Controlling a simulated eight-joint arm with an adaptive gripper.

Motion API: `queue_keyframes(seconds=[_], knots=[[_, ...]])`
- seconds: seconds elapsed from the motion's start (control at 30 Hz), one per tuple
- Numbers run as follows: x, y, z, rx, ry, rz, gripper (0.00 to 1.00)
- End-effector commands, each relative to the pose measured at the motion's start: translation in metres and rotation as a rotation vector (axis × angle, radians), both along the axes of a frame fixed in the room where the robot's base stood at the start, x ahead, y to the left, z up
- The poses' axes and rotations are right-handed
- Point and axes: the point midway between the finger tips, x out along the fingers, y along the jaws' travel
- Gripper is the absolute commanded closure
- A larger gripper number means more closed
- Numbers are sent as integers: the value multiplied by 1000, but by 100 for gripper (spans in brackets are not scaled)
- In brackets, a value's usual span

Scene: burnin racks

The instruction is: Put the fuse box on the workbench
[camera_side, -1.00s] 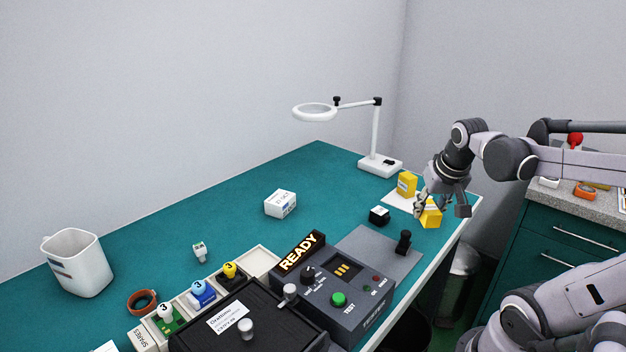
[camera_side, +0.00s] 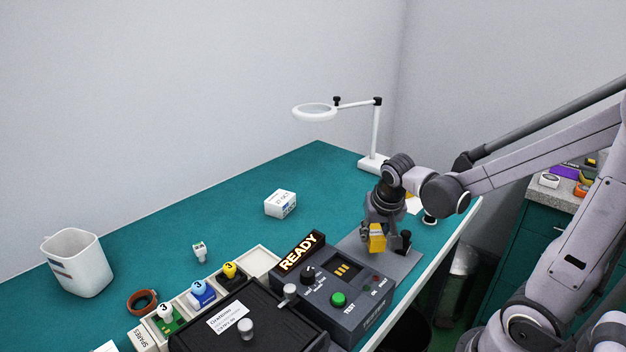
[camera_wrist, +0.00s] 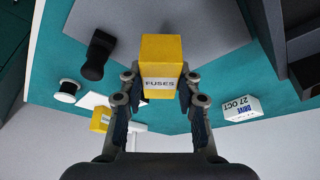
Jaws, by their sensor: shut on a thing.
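The fuse box (camera_side: 377,238) is a small yellow box. In the wrist view the fuse box (camera_wrist: 161,68) shows a white label reading FUSES. My gripper (camera_side: 376,232) is shut on it, with one finger on each side; the gripper also fills the lower middle of the wrist view (camera_wrist: 160,90). The box is held over the grey mat (camera_side: 400,262), beside the black lever (camera_side: 404,241). I cannot tell how far above the mat it is. The workbench (camera_side: 325,190) has a teal top.
A second yellow box (camera_wrist: 101,119) stands near white paper. The tester (camera_side: 345,300) with its READY sign is in front. A white dated box (camera_side: 280,204), a magnifier lamp (camera_side: 372,162) and a white bin (camera_side: 77,263) stand around. The teal middle is free.

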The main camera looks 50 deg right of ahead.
Motion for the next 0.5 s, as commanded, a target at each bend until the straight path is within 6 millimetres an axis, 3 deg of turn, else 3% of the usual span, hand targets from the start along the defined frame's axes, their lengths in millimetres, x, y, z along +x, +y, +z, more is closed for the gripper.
queue_keyframes(seconds=[0.3,0.5], knots=[[0,0,-30,0,0,0,98],[0,0,-37,0,0,0,98]])
